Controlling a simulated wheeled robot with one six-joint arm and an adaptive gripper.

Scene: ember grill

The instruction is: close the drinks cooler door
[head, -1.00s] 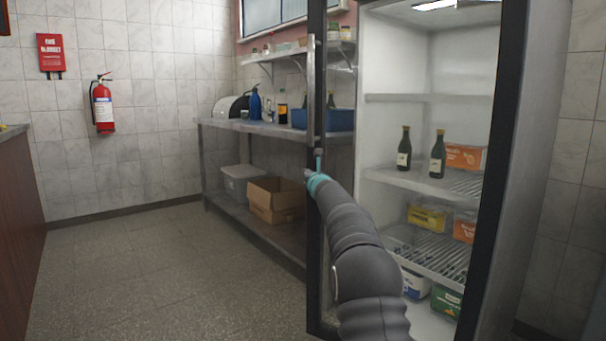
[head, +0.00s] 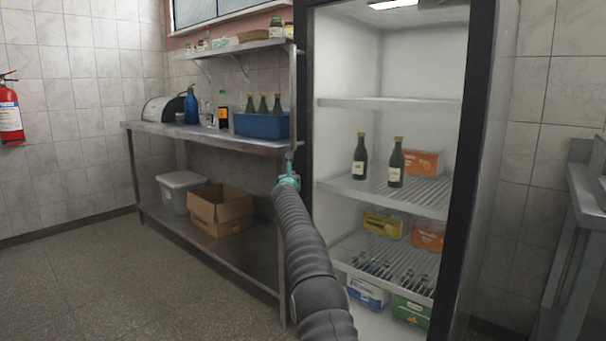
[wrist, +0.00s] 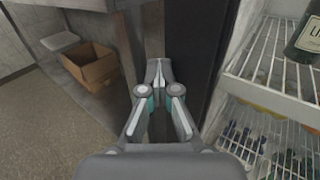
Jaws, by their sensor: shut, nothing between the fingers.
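The drinks cooler (head: 385,75) stands open, its lit white inside and shelves in plain view. Its dark-framed door (head: 302,60) shows nearly edge-on as a narrow upright strip left of the opening. In the wrist view a dark upright panel (wrist: 187,55), apparently part of the door or cooler frame, is just right of the fingers. My gripper (head: 289,168) is shut and empty, at the door's edge at about bottle-shelf height. Its fingertips (wrist: 158,72) meet in the wrist view. I cannot tell whether they touch the door. My arm hides the lower part of the door.
Two dark bottles (head: 377,160) and several boxes stand on the cooler shelves. A steel table (head: 150,128) at left holds a blue crate (head: 262,125) of bottles; a cardboard box (head: 220,210) is on its lower shelf. Floor at lower left is clear. A counter (head: 585,195) is at right.

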